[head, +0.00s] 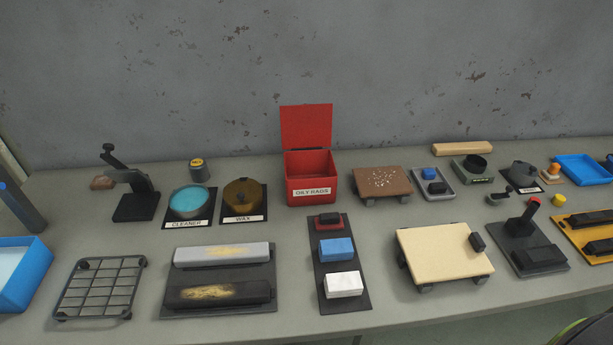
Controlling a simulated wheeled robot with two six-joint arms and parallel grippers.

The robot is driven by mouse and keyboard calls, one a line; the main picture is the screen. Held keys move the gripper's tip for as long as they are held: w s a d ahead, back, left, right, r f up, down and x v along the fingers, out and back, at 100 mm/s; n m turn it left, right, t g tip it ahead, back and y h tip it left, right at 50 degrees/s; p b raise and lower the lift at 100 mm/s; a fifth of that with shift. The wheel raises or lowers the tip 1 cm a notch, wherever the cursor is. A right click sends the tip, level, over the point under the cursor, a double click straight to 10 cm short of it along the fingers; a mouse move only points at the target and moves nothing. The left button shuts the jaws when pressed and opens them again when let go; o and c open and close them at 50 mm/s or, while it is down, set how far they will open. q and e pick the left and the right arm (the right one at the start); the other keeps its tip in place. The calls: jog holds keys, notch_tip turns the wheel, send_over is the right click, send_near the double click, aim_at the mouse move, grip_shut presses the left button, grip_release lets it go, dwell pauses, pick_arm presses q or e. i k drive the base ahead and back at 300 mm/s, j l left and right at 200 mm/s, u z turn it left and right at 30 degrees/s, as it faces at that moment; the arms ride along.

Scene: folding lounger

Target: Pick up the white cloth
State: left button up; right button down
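The white cloth (342,285) is a folded, block-like pad at the front end of a dark narrow tray (345,305), near the middle front of the table in the head view. A blue folded cloth (336,249) lies just behind it on the same tray, and a dark block on a red base (328,220) sits behind that. The white cloth's top and front are uncovered. Neither of my grippers is in view.
A red OILY RAGS bin (311,190) stands open behind the tray. Left are two long bars (220,255) on a dark board, the CLEANER tin (188,202) and WAX tin (243,194). Right is a cream board (440,254) with a dark block. The grey table's front edge is close.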

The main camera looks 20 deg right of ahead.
aim_at(347, 284)
jog(key=z, duration=0.95)
